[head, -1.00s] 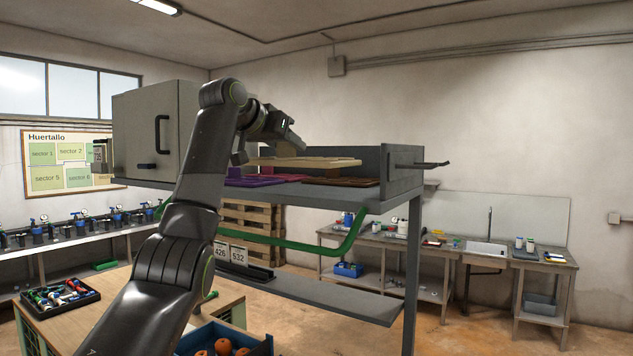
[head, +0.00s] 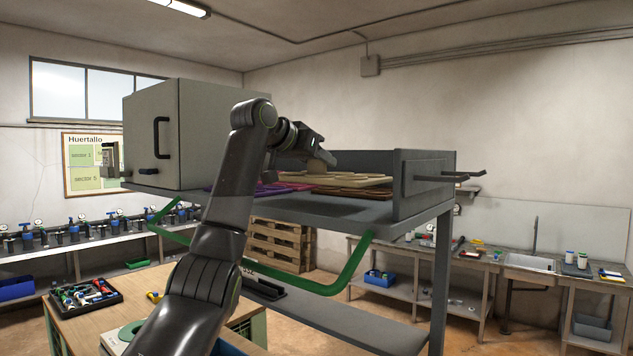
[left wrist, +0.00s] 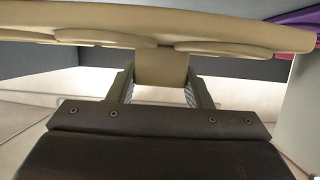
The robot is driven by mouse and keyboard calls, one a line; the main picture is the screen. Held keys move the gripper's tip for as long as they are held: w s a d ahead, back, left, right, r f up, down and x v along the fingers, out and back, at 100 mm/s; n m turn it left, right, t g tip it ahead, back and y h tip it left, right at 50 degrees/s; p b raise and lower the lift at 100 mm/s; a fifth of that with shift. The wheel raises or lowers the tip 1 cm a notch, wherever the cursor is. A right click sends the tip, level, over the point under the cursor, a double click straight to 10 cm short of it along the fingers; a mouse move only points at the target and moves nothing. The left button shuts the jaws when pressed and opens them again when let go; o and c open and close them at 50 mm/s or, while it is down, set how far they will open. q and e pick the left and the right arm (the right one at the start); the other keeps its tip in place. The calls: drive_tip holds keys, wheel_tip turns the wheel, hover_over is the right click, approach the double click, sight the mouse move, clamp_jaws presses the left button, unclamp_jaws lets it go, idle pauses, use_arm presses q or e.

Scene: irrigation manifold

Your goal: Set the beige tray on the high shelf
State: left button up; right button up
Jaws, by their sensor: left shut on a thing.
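The beige tray (head: 362,181) is over the high shelf (head: 345,211), towards its right end. My left gripper (head: 318,163) is shut on the tray's near edge. In the left wrist view, the fingers (left wrist: 160,88) pinch a beige tab beneath the tray (left wrist: 225,32), whose underside shows rounded pads. A purple tray (head: 285,187) and a brown tray lie on the shelf, partly hidden by my arm and the beige tray. I cannot tell whether the beige tray touches what is beneath it. My right gripper is not in view.
A grey cabinet (head: 180,135) closes off the shelf's left end, and an upright grey panel (head: 425,183) stands at its right. A green rail (head: 345,272) runs below the shelf front. The bare front strip of the shelf is free. A wooden table (head: 85,320) stands low at the left.

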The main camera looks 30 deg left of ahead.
sight(309, 176)
use_arm(q)
drive_tip(key=shift+w+f, duration=0.35)
drive_tip(key=shift+f, duration=0.2)
drive_tip(key=shift+d+f+p, duration=0.15)
drive_tip(key=shift+f+p, duration=0.15)
drive_tip(key=shift+f, duration=0.6)
drive_tip(key=shift+s+f, duration=0.2)
drive_tip(key=shift+f, duration=0.7)
drive_tip(key=shift+w, duration=0.1)
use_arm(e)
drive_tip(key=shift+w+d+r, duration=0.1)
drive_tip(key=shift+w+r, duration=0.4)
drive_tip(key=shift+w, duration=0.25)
use_arm(q)
drive_tip(key=shift+f, duration=0.15)
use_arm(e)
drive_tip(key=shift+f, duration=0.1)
use_arm(q)
drive_tip(key=o, duration=1)
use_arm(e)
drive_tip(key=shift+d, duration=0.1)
